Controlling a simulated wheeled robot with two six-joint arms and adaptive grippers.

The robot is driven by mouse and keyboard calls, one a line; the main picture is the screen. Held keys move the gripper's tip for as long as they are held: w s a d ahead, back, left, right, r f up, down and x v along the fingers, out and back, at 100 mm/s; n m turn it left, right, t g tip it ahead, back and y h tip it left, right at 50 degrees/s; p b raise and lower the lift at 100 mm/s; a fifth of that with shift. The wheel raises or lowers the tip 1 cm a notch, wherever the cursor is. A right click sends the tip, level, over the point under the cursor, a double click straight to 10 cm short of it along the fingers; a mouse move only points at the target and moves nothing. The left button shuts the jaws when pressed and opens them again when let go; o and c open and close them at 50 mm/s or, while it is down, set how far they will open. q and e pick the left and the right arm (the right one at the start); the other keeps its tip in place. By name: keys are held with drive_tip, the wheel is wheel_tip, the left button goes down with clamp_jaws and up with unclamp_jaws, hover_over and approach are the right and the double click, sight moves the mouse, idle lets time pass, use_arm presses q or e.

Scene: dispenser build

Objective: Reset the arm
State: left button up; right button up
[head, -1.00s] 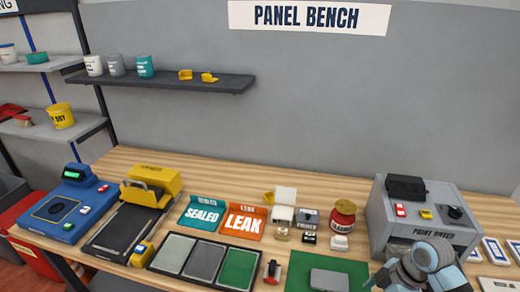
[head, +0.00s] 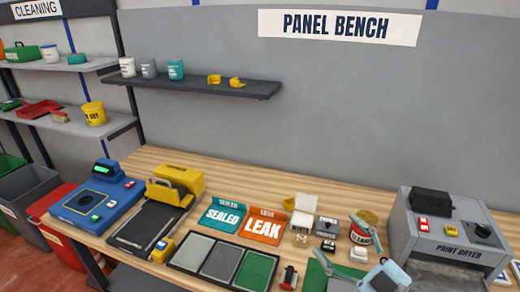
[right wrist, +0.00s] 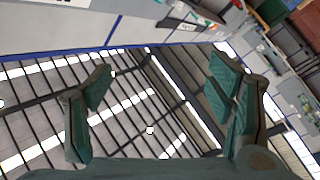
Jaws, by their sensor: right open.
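My right gripper (head: 334,234) is in the lower right of the head view, above the front of the bench near the green mat (head: 313,277). Its two grey-green fingers are spread apart. One finger partly covers the red jar (head: 361,235); I cannot tell whether they touch. My left gripper is in neither view.
The wooden bench (head: 150,155) holds a blue scale (head: 70,208), a yellow-topped machine (head: 178,180), the SEALED tray (head: 222,215), the LEAK tray (head: 263,228), a three-pad board (head: 220,262) and the grey paint dryer (head: 455,235). The space above the bench's back is clear.

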drive_tip(key=d+r+m+t+h, duration=0.1)
drive_tip(key=d+m+t+h, duration=0.4)
drive_tip(key=d+m+h, duration=0.35)
drive_tip(key=s+d+f+m+g+h, duration=0.3)
drive_tip(key=f+m+g+h, duration=0.1)
drive_tip(key=f, duration=0.2)
drive_tip(key=s+d+f+m+g+h, duration=0.2)
drive_tip(key=d+f+m+g+h, duration=0.2)
drive_tip(key=f+h, duration=0.15)
drive_tip(key=s+a+f+n+g+y, duration=0.1)
drive_tip(key=s+a+f+g+y, duration=0.3)
drive_tip(key=s+f, duration=0.4)
drive_tip(key=s+a+f+n+g+y, duration=0.15)
drive_tip(key=s+a+f+g, duration=0.35)
drive_tip(key=s, duration=0.5)
drive_tip(key=s+d+f+g+b, duration=0.1)
drive_tip(key=d+f, duration=0.1)
drive_tip(key=f, duration=1.1)
drive_tip(key=s+d+f+g+b, duration=0.1)
drive_tip(key=s+f, duration=0.1)
drive_tip(key=f, duration=1)
drive_tip(key=s+f+g, duration=0.1)
drive_tip(key=s+f, duration=1)
drive_tip(key=s, duration=0.1)
drive_tip(key=shift+s+d+b, duration=0.25)
drive_tip(key=shift+d+b, duration=0.15)
